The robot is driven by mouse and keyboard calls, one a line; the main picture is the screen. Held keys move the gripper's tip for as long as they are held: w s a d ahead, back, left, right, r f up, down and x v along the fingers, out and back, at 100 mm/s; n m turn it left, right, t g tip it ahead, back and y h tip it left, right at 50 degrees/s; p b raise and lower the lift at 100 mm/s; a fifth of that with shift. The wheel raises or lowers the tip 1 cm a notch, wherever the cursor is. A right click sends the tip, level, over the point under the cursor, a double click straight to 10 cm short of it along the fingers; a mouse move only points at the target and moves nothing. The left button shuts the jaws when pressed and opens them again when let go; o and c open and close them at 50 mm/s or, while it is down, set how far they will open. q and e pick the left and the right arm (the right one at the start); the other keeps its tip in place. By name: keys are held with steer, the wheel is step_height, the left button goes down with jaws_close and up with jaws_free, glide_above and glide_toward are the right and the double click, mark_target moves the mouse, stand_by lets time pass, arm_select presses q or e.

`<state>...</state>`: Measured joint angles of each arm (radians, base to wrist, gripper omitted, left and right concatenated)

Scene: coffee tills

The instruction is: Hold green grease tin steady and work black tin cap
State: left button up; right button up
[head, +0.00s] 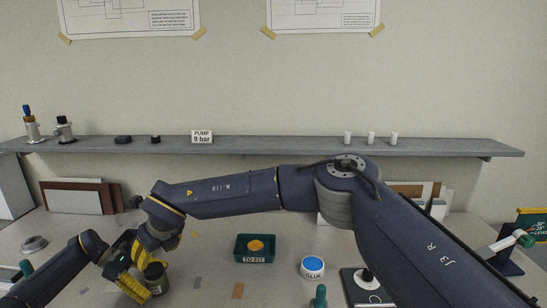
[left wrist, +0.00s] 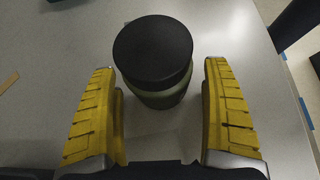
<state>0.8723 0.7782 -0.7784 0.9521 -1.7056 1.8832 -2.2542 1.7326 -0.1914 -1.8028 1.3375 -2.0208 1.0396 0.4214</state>
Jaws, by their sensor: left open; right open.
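The green grease tin (head: 158,286) stands upright on the bench at the lower left of the head view, partly hidden by my grippers. In the left wrist view the tin (left wrist: 165,98) has the black tin cap (left wrist: 153,48) on top. My left gripper (head: 146,285) is open, with its yellow fingers on either side of the tin; gaps show between tin and fingers. My right gripper (head: 148,252) is open just above the tin, pointing down. Its fingertips overlap the tin in the head view, so I cannot tell whether they touch the cap.
A green tray (head: 240,258) marked "TO FIT" holds an orange piece (head: 256,245). A white tub with a blue top (head: 312,267) marked "GLUE" stands to its right. A round grey lid-like thing (head: 34,244) lies far left. A shelf (head: 270,147) runs behind. My right arm spans the bench.

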arm_select(q)
steer(key=v, duration=1.2)
stand_by(0.3)
